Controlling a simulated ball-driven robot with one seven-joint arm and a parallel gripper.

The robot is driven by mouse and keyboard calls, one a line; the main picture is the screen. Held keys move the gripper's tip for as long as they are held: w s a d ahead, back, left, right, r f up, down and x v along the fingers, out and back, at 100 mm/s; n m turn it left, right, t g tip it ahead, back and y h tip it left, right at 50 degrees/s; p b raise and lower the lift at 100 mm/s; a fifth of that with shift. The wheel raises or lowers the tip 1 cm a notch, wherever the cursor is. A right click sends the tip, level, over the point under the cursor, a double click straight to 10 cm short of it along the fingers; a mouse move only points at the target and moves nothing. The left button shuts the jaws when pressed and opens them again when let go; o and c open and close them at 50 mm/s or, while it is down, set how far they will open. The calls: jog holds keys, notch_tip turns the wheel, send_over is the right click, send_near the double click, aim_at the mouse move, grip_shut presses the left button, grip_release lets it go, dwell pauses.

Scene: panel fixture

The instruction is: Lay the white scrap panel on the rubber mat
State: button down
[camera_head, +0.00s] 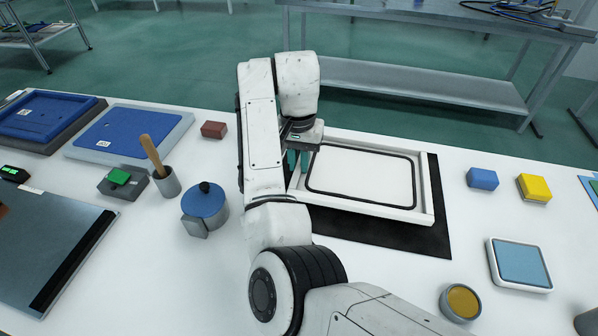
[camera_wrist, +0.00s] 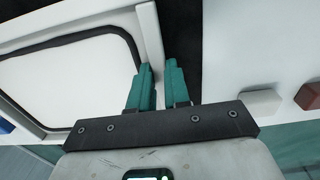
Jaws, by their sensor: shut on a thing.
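The white panel (camera_head: 360,178) has a raised white rim and a rounded black line around its flat face. It lies flat over the black rubber mat (camera_head: 400,238), which shows along its front and right sides. I cannot tell whether the panel touches the mat. My gripper (camera_head: 298,162) points down at the panel's left rim. In the wrist view, the teal fingers (camera_wrist: 158,78) stand on either side of the rim of the white panel (camera_wrist: 65,80), shut on it. The dark mat (camera_wrist: 181,22) shows beyond the rim there. The fingertips are partly hidden.
Left stand a blue round container (camera_head: 204,205), a cup with a wooden handle (camera_head: 165,183), a reddish block (camera_head: 213,130) and blue panels (camera_head: 130,132). Right are a blue block (camera_head: 482,179), a yellow block (camera_head: 534,187), a blue-topped tray (camera_head: 520,262) and a yellow-filled dish (camera_head: 461,301).

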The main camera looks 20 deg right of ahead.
jog(key=shift+f, duration=1.5)
jog(key=c, duration=1.1)
grip_release()
notch_tip(320, 180, up, 12)
jog(key=p, duration=0.2)
jog(key=shift+p, duration=0.4)
jog(key=shift+w+a, duration=0.1)
